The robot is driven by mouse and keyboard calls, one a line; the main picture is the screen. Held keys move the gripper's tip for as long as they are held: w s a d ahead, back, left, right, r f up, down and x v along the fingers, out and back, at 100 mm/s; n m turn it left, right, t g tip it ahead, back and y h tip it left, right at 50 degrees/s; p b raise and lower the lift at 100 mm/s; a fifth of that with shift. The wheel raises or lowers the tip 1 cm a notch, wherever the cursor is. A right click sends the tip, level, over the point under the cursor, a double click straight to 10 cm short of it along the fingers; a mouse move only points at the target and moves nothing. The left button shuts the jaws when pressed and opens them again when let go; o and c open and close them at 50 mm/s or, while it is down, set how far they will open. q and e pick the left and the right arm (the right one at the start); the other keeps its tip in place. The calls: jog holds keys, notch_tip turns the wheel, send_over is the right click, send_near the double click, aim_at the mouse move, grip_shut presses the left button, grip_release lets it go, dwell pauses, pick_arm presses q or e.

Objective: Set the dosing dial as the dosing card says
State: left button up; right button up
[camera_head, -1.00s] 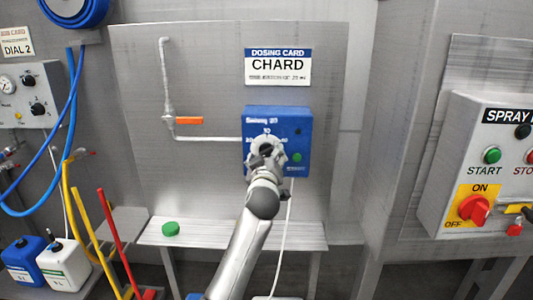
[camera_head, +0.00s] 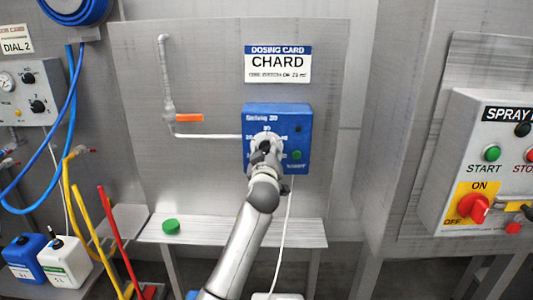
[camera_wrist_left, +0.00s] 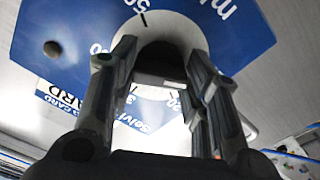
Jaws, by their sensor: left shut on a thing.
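The dosing card (camera_head: 278,63) on the metal panel reads "CHARD"; its small bottom line is too blurred to read surely. Below it is the blue dosing box (camera_head: 301,115), with a scale, a green button (camera_head: 297,155) and small print. My left gripper (camera_head: 266,148) is at the front of this box and hides most of the dial in the head view. In the left wrist view, the pale round dial (camera_wrist_left: 165,35) sits between the two fingers of the left gripper (camera_wrist_left: 160,62), which is shut on it. A black mark shows near "50" above the dial. My right gripper is not in view.
A pipe with an orange handle (camera_head: 189,118) is left of the box. A metal shelf (camera_head: 240,232) below carries a green puck (camera_head: 171,226). A white cable hangs below the box. The spray panel (camera_head: 455,150) stands at the right.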

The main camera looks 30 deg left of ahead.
pick_arm(q)
jog(key=m+p, duration=0.2)
jog(key=m, duration=0.3)
jog(key=shift+m, duration=0.4)
jog(key=m+p, duration=0.2)
jog(key=m, duration=0.3)
jog(key=shift+m, duration=0.4)
jog(key=shift+p, duration=0.3)
jog(key=o, duration=1)
jog(key=shift+s, duration=0.1)
jog(key=v, duration=1.2)
jog(key=shift+f, duration=0.1)
